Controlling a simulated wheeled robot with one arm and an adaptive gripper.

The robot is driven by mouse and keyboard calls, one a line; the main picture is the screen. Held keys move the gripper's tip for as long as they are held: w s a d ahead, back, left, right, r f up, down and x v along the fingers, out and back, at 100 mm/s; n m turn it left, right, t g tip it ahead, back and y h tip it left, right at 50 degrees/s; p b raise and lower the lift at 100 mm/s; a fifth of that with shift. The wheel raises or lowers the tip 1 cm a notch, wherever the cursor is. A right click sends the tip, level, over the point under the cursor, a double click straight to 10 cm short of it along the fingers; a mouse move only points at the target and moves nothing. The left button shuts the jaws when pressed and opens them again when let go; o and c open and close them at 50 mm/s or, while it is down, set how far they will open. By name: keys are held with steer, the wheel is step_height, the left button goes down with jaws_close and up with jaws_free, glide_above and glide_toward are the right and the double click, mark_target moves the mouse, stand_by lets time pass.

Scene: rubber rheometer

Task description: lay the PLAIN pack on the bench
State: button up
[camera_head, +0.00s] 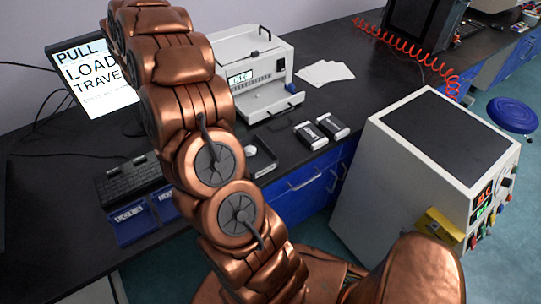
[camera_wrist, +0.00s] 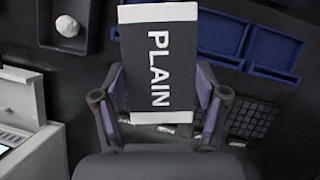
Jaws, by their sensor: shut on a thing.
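The PLAIN pack (camera_wrist: 158,62) is a dark block with white ends and the word PLAIN in white on its face. In the wrist view my gripper (camera_wrist: 162,98) has one finger on each side of it and is shut on it. The pack is over the black bench, with a keyboard (camera_wrist: 250,120) partly behind it. I cannot tell its height above the bench. In the head view neither the gripper nor this pack shows. The bench (camera_head: 60,190) is a long black top there.
Two other packs (camera_head: 311,135) (camera_head: 333,126) stand near the bench's front edge. A dark tray (camera_wrist: 88,42) holds a white lump. Blue trays (camera_wrist: 245,45) lie beside the keyboard. A white instrument (camera_head: 262,68) and paper sheets (camera_head: 324,73) are behind. A large grey machine (camera_head: 380,165) stands right.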

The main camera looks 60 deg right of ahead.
steer(key=s+d+f+m+b, duration=0.1)
steer(key=s+d+f+b, duration=0.3)
steer(key=s, duration=0.7)
steer(key=s+d+f+m+y+b, duration=0.15)
steer(key=s+d, duration=0.35)
steer(key=s, duration=0.6)
steer(key=s+d+f+m+b, duration=0.1)
steer(key=s+d+f+b, duration=0.35)
steer(key=s, duration=0.75)
steer(key=p, duration=0.5)
glide_above(287, 151)
steer(key=w, duration=0.1)
steer(key=shift+d+f+n, duration=0.25)
steer(key=shift+d+f, duration=0.05)
steer(key=shift+f, duration=0.2)
steer(key=shift+f+p, duration=0.8)
steer(key=shift+f, duration=0.6)
steer(key=shift+f+t, duration=0.3)
steer(key=shift+f, duration=0.05)
steer(key=shift+f, duration=0.15)
steer(key=o, duration=1.4)
steer(key=shift+c, duration=0.2)
